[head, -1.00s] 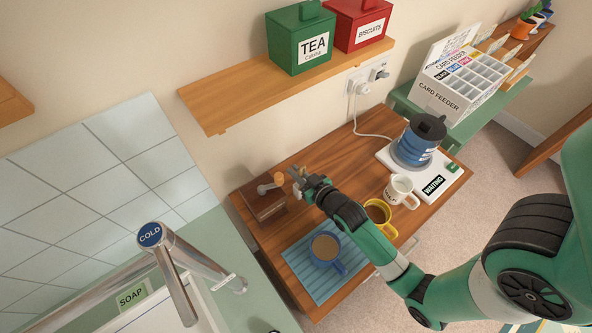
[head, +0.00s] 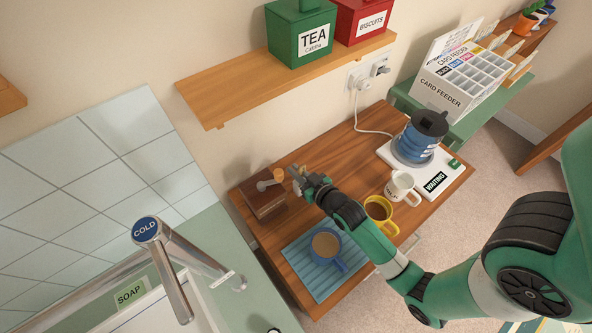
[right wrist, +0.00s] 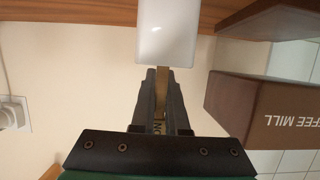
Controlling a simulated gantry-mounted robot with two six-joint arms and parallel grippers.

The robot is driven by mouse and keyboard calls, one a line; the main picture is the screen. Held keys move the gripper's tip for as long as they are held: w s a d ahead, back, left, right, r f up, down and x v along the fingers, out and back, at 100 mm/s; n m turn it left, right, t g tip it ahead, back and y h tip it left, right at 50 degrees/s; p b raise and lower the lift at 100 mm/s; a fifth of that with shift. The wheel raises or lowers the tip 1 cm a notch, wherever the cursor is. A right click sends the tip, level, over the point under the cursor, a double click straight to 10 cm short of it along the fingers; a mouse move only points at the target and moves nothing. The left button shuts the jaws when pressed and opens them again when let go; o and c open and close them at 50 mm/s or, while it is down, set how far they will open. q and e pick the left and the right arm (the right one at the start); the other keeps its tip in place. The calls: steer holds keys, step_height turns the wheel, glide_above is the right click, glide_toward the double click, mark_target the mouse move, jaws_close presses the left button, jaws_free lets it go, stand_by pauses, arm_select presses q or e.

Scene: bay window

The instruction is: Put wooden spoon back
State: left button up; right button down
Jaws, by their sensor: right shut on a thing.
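My right gripper (head: 299,182) is over the wooden table, just right of the coffee mill (head: 264,196). In the right wrist view its fingers (right wrist: 162,92) are shut on a slim tan handle (right wrist: 161,98) with some dark lettering. A glossy white block-like end (right wrist: 167,35) shows beyond the fingertips, in line with the handle. I cannot tell for sure that this is the wooden spoon; in the head view it is too small to make out. The mill also shows in the right wrist view (right wrist: 262,108), apart from the fingers. My left gripper is not in view.
A blue mug (head: 326,244) stands on a blue mat (head: 300,262). A yellow mug (head: 379,210), white mug (head: 400,187) and blue kettle-like pot (head: 420,140) are to the right. A wall shelf (head: 240,92) is above. The sink tap (head: 170,265) is at lower left.

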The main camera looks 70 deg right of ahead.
steer(key=shift+f, duration=0.2)
steer(key=c, duration=0.8)
jaws_free()
steer(key=shift+c, duration=0.2)
steer(key=p+v, duration=0.3)
steer(key=v, duration=0.8)
steer(key=shift+s+a, duration=0.15)
steer(key=shift+s, duration=0.15)
